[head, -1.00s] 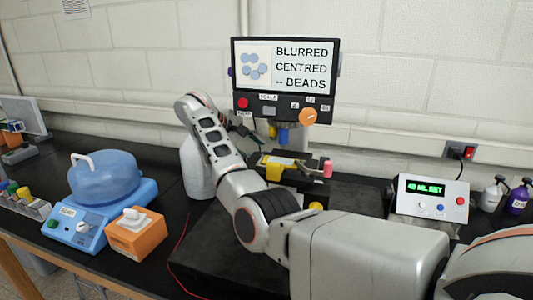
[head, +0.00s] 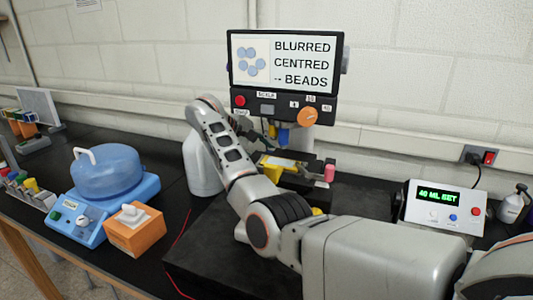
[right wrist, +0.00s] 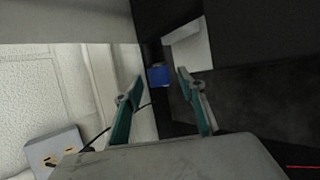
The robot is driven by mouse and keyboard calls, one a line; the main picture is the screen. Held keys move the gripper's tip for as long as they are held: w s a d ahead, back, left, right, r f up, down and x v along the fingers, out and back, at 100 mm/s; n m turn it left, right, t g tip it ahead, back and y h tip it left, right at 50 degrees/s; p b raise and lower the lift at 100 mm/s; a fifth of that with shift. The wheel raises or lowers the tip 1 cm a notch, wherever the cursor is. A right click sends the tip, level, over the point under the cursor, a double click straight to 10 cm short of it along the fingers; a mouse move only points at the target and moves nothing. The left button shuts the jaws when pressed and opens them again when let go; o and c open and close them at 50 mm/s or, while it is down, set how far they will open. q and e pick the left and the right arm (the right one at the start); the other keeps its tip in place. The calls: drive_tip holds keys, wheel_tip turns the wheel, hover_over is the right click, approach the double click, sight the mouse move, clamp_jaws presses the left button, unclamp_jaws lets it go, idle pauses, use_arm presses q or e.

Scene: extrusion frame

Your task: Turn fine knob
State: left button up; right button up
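The microscope-like device has a screen (head: 284,62) reading "BLURRED CENTRED -- BEADS". An orange dial (head: 307,117) is on the panel below it. A blue part (head: 284,137) hangs under the panel, and a pink cylinder (head: 330,171) stands right of the stage. A yellow round part (head: 317,211) shows just above my right arm. I cannot tell which part is the fine knob; my arm hides some of the device. My right gripper (right wrist: 161,76) is open, fingers apart, with a blue block (right wrist: 159,75) beyond the fingertips. My left gripper is out of view.
A white bottle (head: 201,166) stands close behind my right arm. A blue domed device (head: 104,180) and an orange box (head: 134,232) are at left. A box reading "40 ML SET" (head: 444,207) stands at right. A red wire (head: 176,249) lies on the bench.

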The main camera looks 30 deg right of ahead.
drive_tip(key=c, duration=1.1)
drive_tip(key=shift+a+f+t+h, duration=0.1)
drive_tip(key=shift+t+h, duration=0.2)
drive_tip(key=shift+h, duration=0.3)
drive_tip(key=o, duration=1.1)
